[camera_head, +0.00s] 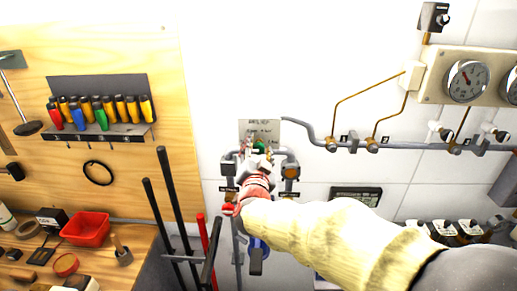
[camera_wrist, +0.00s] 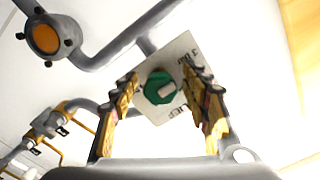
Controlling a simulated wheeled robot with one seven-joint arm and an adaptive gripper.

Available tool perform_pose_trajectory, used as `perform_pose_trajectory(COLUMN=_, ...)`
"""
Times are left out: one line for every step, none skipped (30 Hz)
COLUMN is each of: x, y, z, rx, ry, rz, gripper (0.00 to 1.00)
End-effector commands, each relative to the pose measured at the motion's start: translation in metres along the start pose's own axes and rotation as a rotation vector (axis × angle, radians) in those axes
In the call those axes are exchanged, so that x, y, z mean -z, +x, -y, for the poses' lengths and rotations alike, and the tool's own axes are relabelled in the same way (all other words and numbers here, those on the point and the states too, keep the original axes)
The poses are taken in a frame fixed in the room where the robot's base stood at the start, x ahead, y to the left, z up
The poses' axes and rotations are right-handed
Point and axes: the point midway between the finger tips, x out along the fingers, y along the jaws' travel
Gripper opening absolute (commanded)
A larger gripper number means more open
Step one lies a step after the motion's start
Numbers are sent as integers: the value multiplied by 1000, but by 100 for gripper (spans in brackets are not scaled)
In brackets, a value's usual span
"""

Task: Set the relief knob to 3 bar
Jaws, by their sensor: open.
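The relief knob (camera_wrist: 159,87) is green with a pale mark on its face. In the head view the plate (camera_head: 260,127) reads "RELIEF" at the top, and the green knob (camera_head: 260,147) is mostly hidden behind my gripper (camera_head: 257,156). The knob's setting cannot be read clearly.
Grey pipes (camera_head: 300,126) and round orange-faced fittings (camera_head: 291,172) surround the knob. A blue valve handle (camera_head: 257,246) is below. Gauges (camera_head: 466,80) are at right. A wooden tool board (camera_head: 110,60) and a bench with a red bin (camera_head: 86,229) are at left.

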Motion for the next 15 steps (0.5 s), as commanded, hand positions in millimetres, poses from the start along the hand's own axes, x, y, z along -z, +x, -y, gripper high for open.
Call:
perform_pose_trajectory(x=0, y=0, z=0, rx=0, ry=0, rz=0, gripper=46)
perform_pose_trajectory(x=0, y=0, z=0, rx=0, ry=0, rz=-1, gripper=46)
perform_pose_trajectory(x=0, y=0, z=0, rx=0, ry=0, rz=-1, gripper=46)
perform_pose_trajectory(x=0, y=0, z=0, rx=0, ry=0, rz=-1, gripper=46)
perform_pose_trajectory(x=0, y=0, z=0, rx=0, ry=0, rz=-1, gripper=46)
perform_pose_trajectory(x=0, y=-1, z=0, rx=0, ry=1, rz=-1, gripper=46)
perform_pose_trajectory(x=0, y=-2, z=0, rx=1, ry=1, rz=-1, gripper=46)
perform_pose_trajectory(x=0, y=-3, z=0, rx=1, ry=1, rz=-1, gripper=46)
perform_pose_trajectory(x=1, y=-6, z=1, rx=1, ry=1, rz=-1, gripper=46)
perform_pose_trajectory(x=1, y=-9, z=1, rx=2, ry=1, rz=-1, gripper=46)
perform_pose_trajectory(x=1, y=-13, z=2, rx=3, ry=1, rz=-2, gripper=46)
perform_pose_trajectory(x=1, y=-19, z=2, rx=3, ry=1, rz=-1, gripper=46)
perform_pose_trajectory(x=1, y=-24, z=2, rx=3, ry=2, rz=-1, gripper=46)
perform_pose_trajectory(x=1, y=-30, z=2, rx=3, ry=3, rz=-1, gripper=46)
perform_pose_trajectory(x=0, y=-38, z=2, rx=3, ry=2, rz=0, gripper=46)
